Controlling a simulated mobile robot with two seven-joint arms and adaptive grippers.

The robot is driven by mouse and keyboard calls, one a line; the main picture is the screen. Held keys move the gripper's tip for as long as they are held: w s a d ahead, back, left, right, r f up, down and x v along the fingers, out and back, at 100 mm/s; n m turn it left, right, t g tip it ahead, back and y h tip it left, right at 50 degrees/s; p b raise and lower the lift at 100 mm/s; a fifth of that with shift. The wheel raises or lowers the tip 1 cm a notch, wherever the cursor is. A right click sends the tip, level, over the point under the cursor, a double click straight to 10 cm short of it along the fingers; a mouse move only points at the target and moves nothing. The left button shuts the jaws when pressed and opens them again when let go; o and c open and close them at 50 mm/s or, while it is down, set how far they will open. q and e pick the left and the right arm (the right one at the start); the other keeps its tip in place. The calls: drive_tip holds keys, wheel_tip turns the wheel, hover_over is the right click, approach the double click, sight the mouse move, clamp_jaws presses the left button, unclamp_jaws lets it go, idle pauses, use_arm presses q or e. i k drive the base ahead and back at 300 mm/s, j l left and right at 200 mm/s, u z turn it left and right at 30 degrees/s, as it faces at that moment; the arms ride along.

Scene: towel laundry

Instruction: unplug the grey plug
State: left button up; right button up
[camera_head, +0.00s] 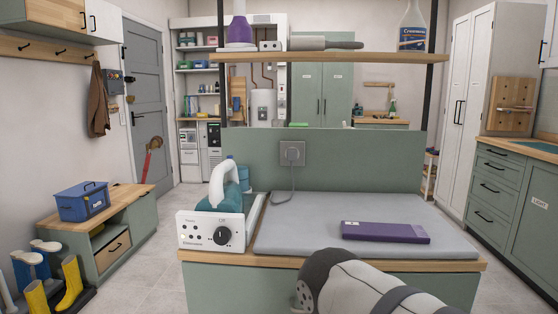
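The grey plug (292,153) sits in a grey wall socket plate on the green upright panel (360,160) behind the worktop. A grey cable (290,187) hangs from it and runs down to the back of the grey padded board (330,205). One of my arm links, white and dark grey, comes in at the bottom right of centre, in front of the worktop. Neither of my grippers shows, so their fingers cannot be seen.
A steam iron station (212,232) with a dial stands left of the pad. A purple folded item (385,232) lies on the pad. A wooden shelf (320,56) above the panel holds bottles and tools.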

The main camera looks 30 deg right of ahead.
sight(292, 155)
drive_tip(key=i+j+z, duration=0.15)
drive_tip(key=z, duration=0.3)
drive_tip(key=i+j+z, duration=0.15)
drive_tip(key=j+z, duration=0.35)
drive_tip(key=l, duration=0.1)
